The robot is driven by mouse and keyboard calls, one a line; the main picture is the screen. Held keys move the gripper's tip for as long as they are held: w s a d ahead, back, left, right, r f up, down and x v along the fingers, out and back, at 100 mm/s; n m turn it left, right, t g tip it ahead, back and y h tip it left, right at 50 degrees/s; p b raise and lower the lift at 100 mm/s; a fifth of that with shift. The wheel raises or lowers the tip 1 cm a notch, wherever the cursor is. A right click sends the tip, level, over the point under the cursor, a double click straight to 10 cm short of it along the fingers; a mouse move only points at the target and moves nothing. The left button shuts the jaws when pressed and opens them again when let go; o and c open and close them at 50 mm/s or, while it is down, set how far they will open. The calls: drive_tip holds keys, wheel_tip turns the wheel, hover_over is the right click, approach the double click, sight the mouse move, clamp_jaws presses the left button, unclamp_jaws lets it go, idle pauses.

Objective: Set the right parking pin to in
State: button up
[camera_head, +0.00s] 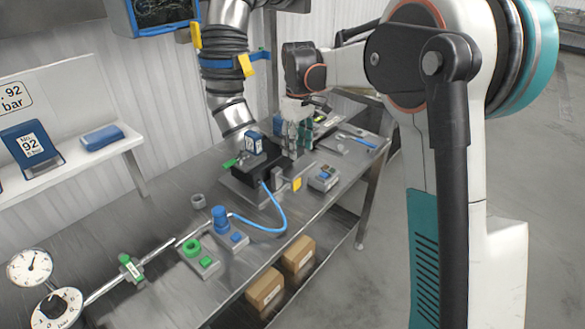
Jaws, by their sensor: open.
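My gripper (297,138) is at the far part of the metal bench, pointing down just right of a black block fixture (258,162). Its fingers look greenish and small; whether they touch the fixture cannot be told. A blue unit (253,143) stands on the fixture. A green tab (230,163) sticks out on the fixture's left side and a yellow tab (296,184) shows at its front right. No part is clearly readable as the right parking pin, and its position cannot be told.
A grey box (323,178) and loose tools (357,139) lie right.

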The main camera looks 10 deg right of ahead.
sight(297, 180)
wheel_tip(297, 180, down, 14)
drive_tip(key=b, duration=0.4)
drive_tip(key=shift+w+b, duration=0.1)
drive_tip(key=shift+b, duration=0.25)
drive_tip(key=shift+r, duration=0.1)
drive_tip(key=shift+c, duration=0.3)
clamp_jaws()
